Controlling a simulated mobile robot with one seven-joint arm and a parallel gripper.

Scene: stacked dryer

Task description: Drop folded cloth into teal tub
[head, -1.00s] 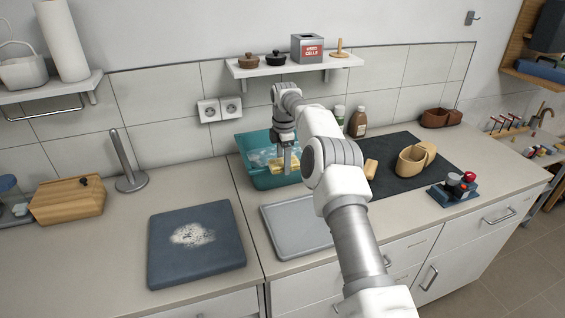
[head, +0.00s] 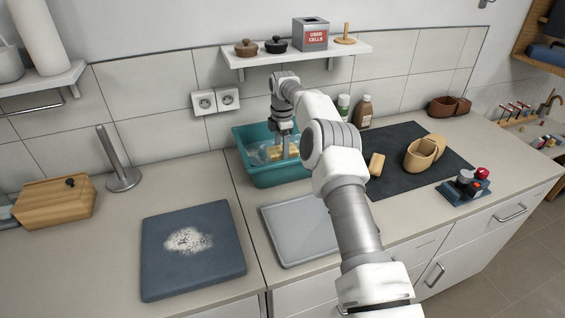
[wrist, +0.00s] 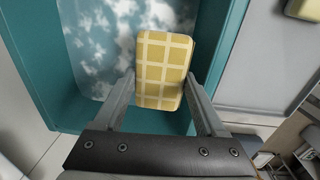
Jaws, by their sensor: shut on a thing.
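The teal tub (head: 281,176) stands on the counter near the wall, below the shelf. In the wrist view its teal wall (wrist: 219,40) surrounds a pale, cloudy blue-and-white content. The folded cloth (wrist: 163,68) is yellow with a pale grid. My gripper (wrist: 157,88) is shut on it, one finger on each side. In the head view my gripper (head: 285,150) points down over the tub, and the cloth (head: 274,152) shows at its fingers, within the tub's outline. I cannot tell how far the cloth is above the tub's contents.
A grey tray (head: 297,232) lies in front of the tub. A blue board (head: 192,265) lies left. The shelf (head: 300,55) hangs behind.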

